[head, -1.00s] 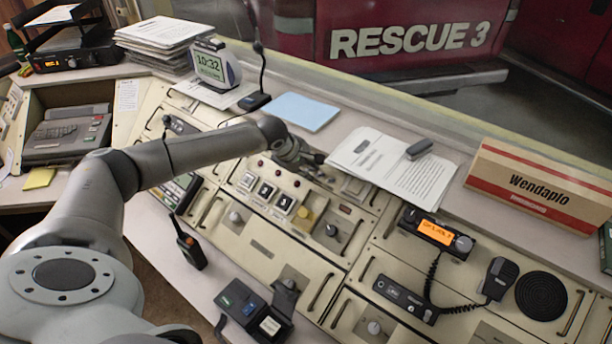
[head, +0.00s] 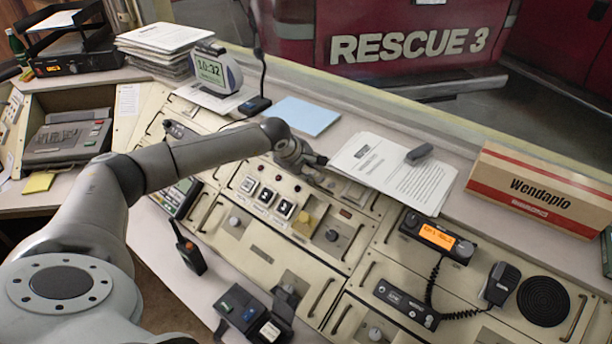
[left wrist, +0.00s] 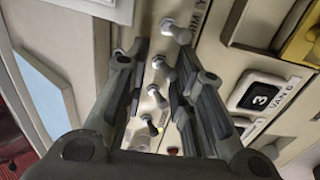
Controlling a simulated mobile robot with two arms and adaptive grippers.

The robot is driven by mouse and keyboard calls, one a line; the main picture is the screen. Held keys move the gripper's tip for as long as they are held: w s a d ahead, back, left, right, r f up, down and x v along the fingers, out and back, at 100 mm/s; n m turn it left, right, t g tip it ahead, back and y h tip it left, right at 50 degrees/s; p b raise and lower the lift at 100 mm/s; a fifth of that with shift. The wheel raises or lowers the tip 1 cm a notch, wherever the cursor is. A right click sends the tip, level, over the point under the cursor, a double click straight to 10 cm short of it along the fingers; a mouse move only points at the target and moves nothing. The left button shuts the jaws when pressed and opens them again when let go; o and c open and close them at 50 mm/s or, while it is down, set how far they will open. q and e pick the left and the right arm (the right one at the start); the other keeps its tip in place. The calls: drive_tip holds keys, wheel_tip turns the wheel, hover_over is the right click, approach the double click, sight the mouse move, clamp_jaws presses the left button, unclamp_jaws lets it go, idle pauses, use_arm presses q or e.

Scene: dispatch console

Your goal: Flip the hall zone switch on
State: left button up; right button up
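A row of several small metal toggle switches (left wrist: 157,96) shows in the left wrist view on the cream panel. The labels I can read there do not show which one is the hall zone switch. My left gripper (left wrist: 162,62) is open, with its two fingers on either side of the row and nothing visibly held. In the head view the left gripper (head: 318,170) is low over the back of the console, by the papers' left edge, and hides the switches. Contact with a switch cannot be told. My right gripper is not in view.
Square numbered buttons (head: 267,195) and a yellow block (head: 306,222) sit just in front of the gripper. White papers (head: 395,172) lie to its right, and a blue sheet (head: 303,115) lies behind. A desk microphone (head: 256,103) stands behind left.

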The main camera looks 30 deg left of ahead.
sight(311, 174)
use_arm(q)
drive_tip(key=shift+w+r+b, duration=0.3)
drive_tip(key=shift+w+r, duration=0.7)
drive_tip(key=shift+r, duration=0.15)
drive_tip(key=shift+s+r+p, duration=0.1)
drive_tip(key=shift+r+p, duration=0.5)
drive_tip(key=shift+p, duration=0.05)
drive_tip(key=shift+s+r, duration=0.15)
drive_tip(key=shift+r, duration=0.15)
drive_tip(key=shift+s+r+p, duration=0.6)
drive_tip(key=shift+s+r, duration=0.2)
drive_tip(key=shift+s, duration=0.2)
drive_tip(key=shift+s+a+r, duration=0.1)
drive_tip(key=shift+s+r, duration=0.2)
drive_tip(key=shift+s, duration=0.05)
